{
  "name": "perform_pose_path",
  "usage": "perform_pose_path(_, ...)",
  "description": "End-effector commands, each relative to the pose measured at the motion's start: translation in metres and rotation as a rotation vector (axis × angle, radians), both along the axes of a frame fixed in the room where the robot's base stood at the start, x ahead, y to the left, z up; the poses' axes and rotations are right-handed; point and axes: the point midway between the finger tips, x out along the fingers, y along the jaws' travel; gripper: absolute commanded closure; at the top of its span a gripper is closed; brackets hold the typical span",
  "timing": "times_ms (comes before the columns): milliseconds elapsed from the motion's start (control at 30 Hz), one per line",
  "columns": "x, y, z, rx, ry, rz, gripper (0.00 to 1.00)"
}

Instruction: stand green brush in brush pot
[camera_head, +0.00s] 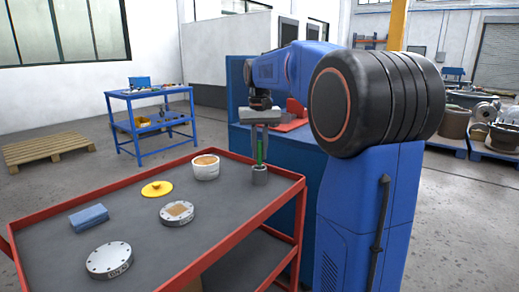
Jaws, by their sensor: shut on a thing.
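The green brush (259,152) is upright, a thin green handle between the fingers of my gripper (260,145). My gripper points down and is shut on the brush. The brush pot (259,176) is a small grey cup near the right edge of the cart top. The brush is directly above the pot in the picture, and its lower end reaches the pot's mouth. I cannot tell how deep it goes, as the pot hides the lower end.
The red-rimmed cart (140,230) also holds a white tub (206,168), a yellow disc (157,189), two round metal flanges (177,213) (109,260) and a blue block (88,218). The white tub stands left of the pot. A blue cabinet is behind.

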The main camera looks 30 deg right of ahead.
Motion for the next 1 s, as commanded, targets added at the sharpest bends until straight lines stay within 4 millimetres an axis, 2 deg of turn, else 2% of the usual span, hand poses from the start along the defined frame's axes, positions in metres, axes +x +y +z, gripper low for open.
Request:
perform_pose_path(233,0.0,0.0,0.0,0.0,0.0,0.0,1.0)
perform_pose_path(267,0.0,0.0,0.0,0.0,0.0,0.0,0.81)
perform_pose_path(300,0.0,0.0,0.0,0.0,0.0,0.0,0.72)
perform_pose_path(333,0.0,0.0,0.0,0.0,0.0,0.0,0.65)
perform_pose_path(367,0.0,0.0,0.0,0.0,0.0,0.0,0.62)
perform_pose_path(633,0.0,0.0,0.0,0.0,0.0,0.0,0.62)
perform_pose_path(767,0.0,0.0,0.006,0.0,-0.001,0.0,0.62)
perform_pose_path(1000,0.001,0.0,0.044,0.0,-0.003,0.0,0.62)
